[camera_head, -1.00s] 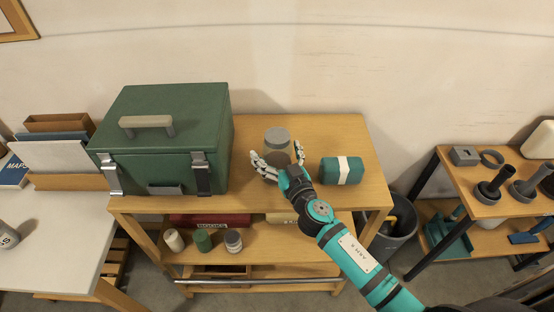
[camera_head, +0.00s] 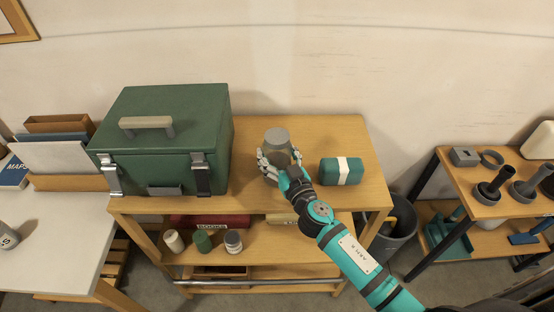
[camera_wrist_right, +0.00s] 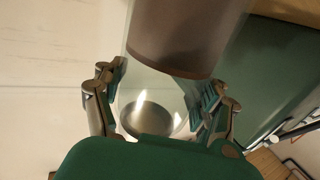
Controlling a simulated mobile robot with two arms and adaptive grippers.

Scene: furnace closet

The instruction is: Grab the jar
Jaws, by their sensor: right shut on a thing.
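The jar (camera_head: 277,137) has a grey round top and stands near the middle of the wooden table's upper shelf. My right gripper (camera_head: 279,160) is shut on the jar, with fingers on both sides of it. In the right wrist view the jar (camera_wrist_right: 190,35) shows clear glass with a brown-grey part at the top of the picture and a round grey end lower down. The fingers of my right gripper (camera_wrist_right: 160,100) flank the glass there. I cannot tell whether the jar is clear of the shelf. My left gripper is not in view.
A green case (camera_head: 165,140) stands close on the left. A teal bundle with a white band (camera_head: 342,171) lies just right of the gripper. Small containers (camera_head: 203,240) stand on the lower shelf. A grey bin (camera_head: 395,230) stands right of the table, and the wall is behind.

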